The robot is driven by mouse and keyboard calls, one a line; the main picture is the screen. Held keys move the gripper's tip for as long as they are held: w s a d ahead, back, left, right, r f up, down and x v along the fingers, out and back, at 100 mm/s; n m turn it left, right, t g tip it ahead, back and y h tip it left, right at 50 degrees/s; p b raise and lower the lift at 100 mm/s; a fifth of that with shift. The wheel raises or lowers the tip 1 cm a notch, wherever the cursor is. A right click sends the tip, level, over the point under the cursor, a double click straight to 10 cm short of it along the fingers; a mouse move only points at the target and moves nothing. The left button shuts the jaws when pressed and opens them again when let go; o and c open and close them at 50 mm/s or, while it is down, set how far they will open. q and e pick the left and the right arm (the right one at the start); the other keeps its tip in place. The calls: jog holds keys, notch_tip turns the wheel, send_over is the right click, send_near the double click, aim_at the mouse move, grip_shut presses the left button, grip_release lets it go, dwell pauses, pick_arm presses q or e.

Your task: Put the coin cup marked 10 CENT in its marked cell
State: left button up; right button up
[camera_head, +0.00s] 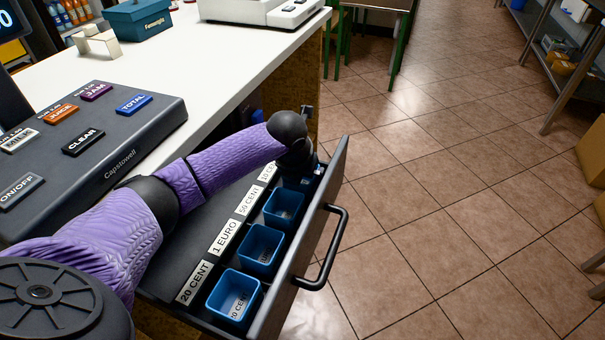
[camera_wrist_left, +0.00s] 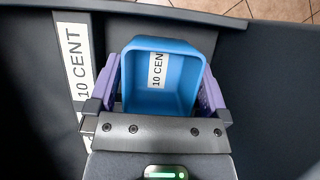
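The blue coin cup marked 10 CENT (camera_wrist_left: 180,75) sits between the two purple fingers of my left gripper (camera_wrist_left: 160,95) in the left wrist view. The fingers press against its opposite sides. Beside it on the left is the drawer's 10 CENT label (camera_wrist_left: 75,75). In the head view my left gripper (camera_head: 299,180) reaches down into the far end of the open drawer (camera_head: 185,245), beside the partly covered 10 CENT label (camera_head: 267,172). The arm hides most of the cup there. I cannot tell whether the cup touches the drawer floor. My right gripper is not in view.
Three other blue cups (camera_head: 284,207), (camera_head: 262,246), (camera_head: 234,296) stand along the drawer beside labels 50 CENT, 1 EURO and 20 CENT. The drawer front with its handle (camera_head: 330,255) is on the right. The register keypad (camera_head: 110,135) and white counter (camera_head: 215,60) are left and behind.

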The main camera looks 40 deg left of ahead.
pick_arm(q)
jog(key=shift+r, duration=0.15)
jog(key=p+v, duration=0.6)
jog(key=v, duration=0.5)
jog(key=shift+r+p, duration=0.35)
jog(key=shift+r, duration=0.05)
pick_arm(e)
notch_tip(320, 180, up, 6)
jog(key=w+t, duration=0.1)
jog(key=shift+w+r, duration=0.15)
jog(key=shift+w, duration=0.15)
pick_arm(q)
jog(key=shift+s, duration=0.15)
